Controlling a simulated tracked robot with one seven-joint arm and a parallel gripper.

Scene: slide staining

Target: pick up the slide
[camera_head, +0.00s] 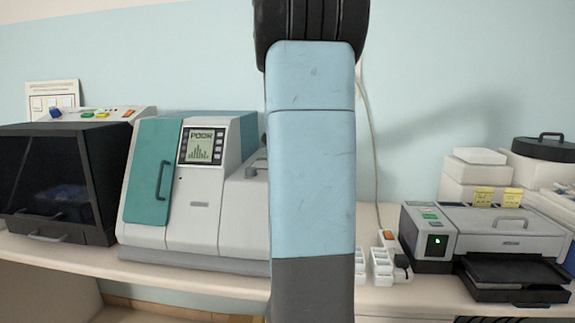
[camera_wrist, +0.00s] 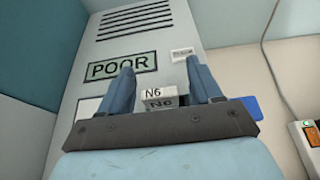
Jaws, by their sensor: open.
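My gripper (camera_wrist: 160,66) shows in the wrist view with its two blue fingers apart. A small pale block marked N6 (camera_wrist: 158,96) shows between the fingers, with a gap on either side. It may be the slide's labelled end, but its full shape is hidden behind the dark gripper bar. No other slide can be made out. In the head view my arm covers the middle of the bench and my gripper is not visible.
A grey panel with a POOR sign (camera_wrist: 121,66) and vent slots stands behind the fingers. The head view shows a teal and white machine (camera_head: 192,225), a dark-windowed cabinet (camera_head: 60,185), a printer-like device (camera_head: 505,235) and white socket strips (camera_head: 381,265).

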